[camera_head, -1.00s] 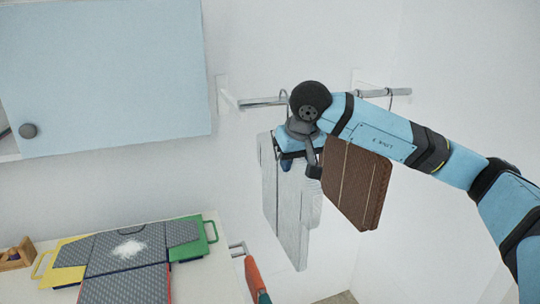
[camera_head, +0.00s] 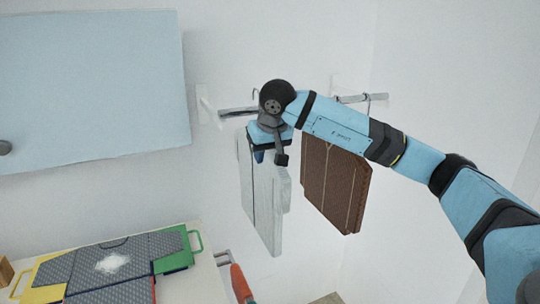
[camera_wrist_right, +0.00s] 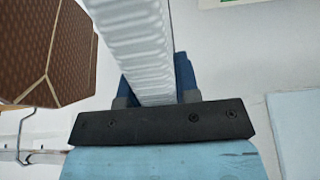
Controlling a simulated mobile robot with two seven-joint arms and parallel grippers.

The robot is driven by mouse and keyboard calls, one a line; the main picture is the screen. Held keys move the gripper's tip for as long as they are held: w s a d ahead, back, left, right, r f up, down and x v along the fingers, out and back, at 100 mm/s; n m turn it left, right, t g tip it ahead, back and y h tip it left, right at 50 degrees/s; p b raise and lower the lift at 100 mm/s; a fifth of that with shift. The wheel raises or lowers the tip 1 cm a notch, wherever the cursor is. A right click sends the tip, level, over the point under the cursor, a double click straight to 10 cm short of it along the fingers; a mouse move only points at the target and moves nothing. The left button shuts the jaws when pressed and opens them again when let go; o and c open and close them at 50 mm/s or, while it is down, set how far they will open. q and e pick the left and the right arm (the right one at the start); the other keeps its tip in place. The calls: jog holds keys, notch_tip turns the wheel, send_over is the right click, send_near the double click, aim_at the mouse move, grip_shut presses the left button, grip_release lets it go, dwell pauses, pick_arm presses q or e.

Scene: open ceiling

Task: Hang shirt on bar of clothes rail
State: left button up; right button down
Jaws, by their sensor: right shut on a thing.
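My right gripper (camera_head: 270,157) is shut on the white folded shirt (camera_head: 262,205), near its top edge. The shirt hangs down, slightly tilted, below the left part of the clothes rail bar (camera_head: 239,111). A hanger hook (camera_head: 254,94) shows above it at the bar, partly behind my wrist; I cannot tell whether it rests on the bar. In the right wrist view the white shirt (camera_wrist_right: 135,45) runs between the blue fingers (camera_wrist_right: 160,82). The bar (camera_wrist_right: 35,157) shows at lower left there. My left gripper is not in view.
A brown folded garment (camera_head: 335,183) hangs from the bar, right of the white shirt with a gap between. A blue cabinet (camera_head: 90,90) is at upper left. A counter (camera_head: 195,285) with coloured boards (camera_head: 120,265) is at lower left. An orange-handled object (camera_head: 240,284) is below the shirt.

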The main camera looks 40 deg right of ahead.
jog(key=shift+w+d+f+b, duration=0.2)
jog(key=shift+w+f+b, duration=0.3)
jog(key=shift+w+f, duration=0.4)
jog(key=shift+w+d+f+b, duration=0.15)
jog(key=shift+w+f+b, duration=0.4)
jog(key=shift+f, duration=0.5)
jog(key=c, duration=0.8)
grip_release()
jog(key=b+v, duration=0.1)
jog(key=v, duration=1.2)
jog(key=shift+b, duration=0.3)
jog(key=shift+s+a+r, duration=0.1)
jog(key=shift+s+r, duration=0.1)
jog(key=shift+r, duration=0.2)
